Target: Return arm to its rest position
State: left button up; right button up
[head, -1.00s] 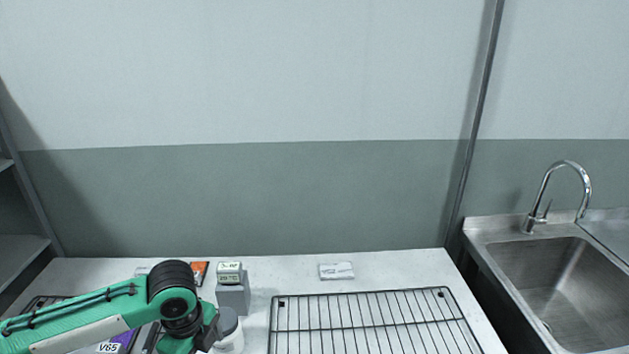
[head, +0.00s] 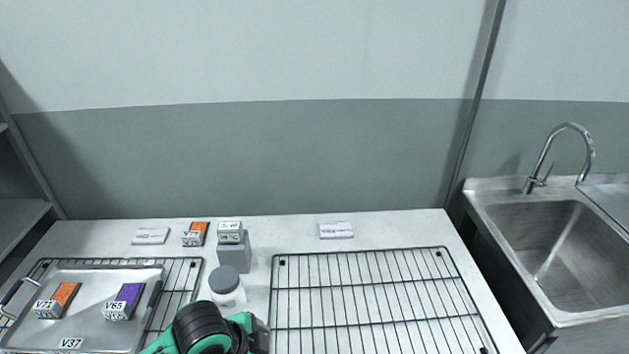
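My green and black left arm shows at the bottom edge of the head view, just below a white bottle with a grey cap (head: 227,286). Its gripper fingers are not visible in the frame. My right arm and gripper are out of view. A metal tray (head: 88,278) lies on the left wire rack and carries an orange-topped block marked V72 (head: 57,300) and a purple-topped block marked V65 (head: 124,301). The tray's front label reads V37.
An empty wire rack (head: 374,300) lies to the right on the white table (head: 285,228). At the back are an orange-topped block (head: 195,234), a small display on a grey stand (head: 234,255) and two white labels (head: 150,236) (head: 336,230). A sink (head: 550,250) is at right.

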pick_arm(q)
jog(key=s+a+f+n+y, duration=0.4)
jog(key=s+a+f+n, duration=0.4)
jog(key=s+a+n, duration=0.55)
jog(key=s+f+x, duration=0.1)
jog(key=s+x, duration=0.2)
jog(key=x, duration=1.2)
jog(key=s+f+x, duration=0.1)
jog(key=s+x, duration=0.3)
jog(key=x, duration=1)
jog(key=s+a+f+g, duration=0.1)
jog(key=s+a+f, duration=0.2)
jog(key=s+f, duration=1.5)
jog(key=shift+s+f+g, duration=0.3)
jog(key=shift+s+f, duration=0.1)
jog(key=shift+f, duration=0.35)
